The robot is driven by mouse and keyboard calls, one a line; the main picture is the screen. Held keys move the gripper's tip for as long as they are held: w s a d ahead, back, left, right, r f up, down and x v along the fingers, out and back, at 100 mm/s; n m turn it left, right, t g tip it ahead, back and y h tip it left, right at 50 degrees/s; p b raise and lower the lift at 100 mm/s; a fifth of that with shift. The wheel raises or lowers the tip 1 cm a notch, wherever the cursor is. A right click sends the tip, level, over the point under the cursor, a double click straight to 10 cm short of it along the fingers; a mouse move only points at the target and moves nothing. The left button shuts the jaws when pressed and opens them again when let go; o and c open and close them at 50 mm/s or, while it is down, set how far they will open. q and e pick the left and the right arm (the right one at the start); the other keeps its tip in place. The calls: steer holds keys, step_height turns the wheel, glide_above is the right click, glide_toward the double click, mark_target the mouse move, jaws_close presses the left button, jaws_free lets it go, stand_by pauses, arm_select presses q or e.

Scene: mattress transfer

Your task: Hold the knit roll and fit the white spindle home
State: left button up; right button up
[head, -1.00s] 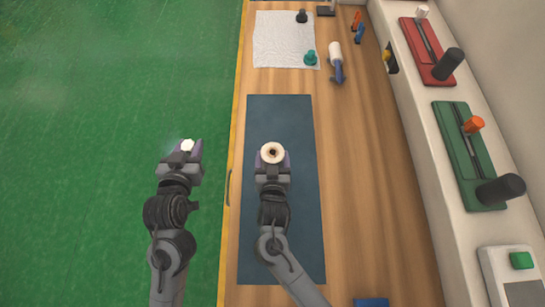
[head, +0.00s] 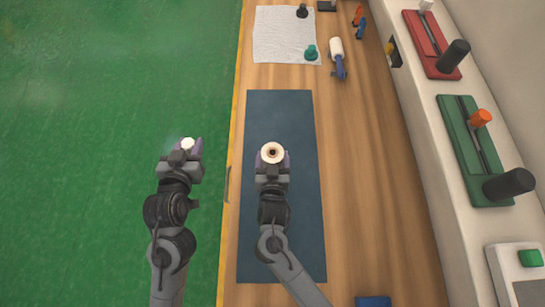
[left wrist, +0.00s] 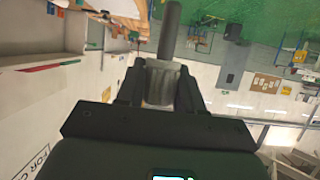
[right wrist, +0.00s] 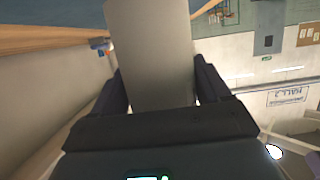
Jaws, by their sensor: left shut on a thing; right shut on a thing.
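My right gripper (head: 272,160) is shut on the cream knit roll (head: 272,146). The roll's ring-shaped end with a dark centre faces the head camera. In the right wrist view the roll (right wrist: 152,50) is a wide pale cylinder between the fingers. My left gripper (head: 186,150) is shut on the white spindle (head: 187,144), whose small white end shows in the head view. In the left wrist view the spindle (left wrist: 160,82) has a thick body between the fingers and a thinner rod beyond it. Roll and spindle are apart, side by side.
The right gripper is above a dark blue mat (head: 283,240) on the wooden bench. The left gripper is over the green floor (head: 90,200), outside the bench edge. A white cloth (head: 280,35) and a white-headed blue tool (head: 337,57) lie at the back. Lever units stand on the right ledge.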

arm_select(q)
steer(key=shift+f+b, duration=0.45)
arm_select(e)
steer(key=shift+f, duration=0.8)
steer(key=o, duration=1.3)
steer(key=shift+c, duration=0.3)
steer(key=c, duration=0.9)
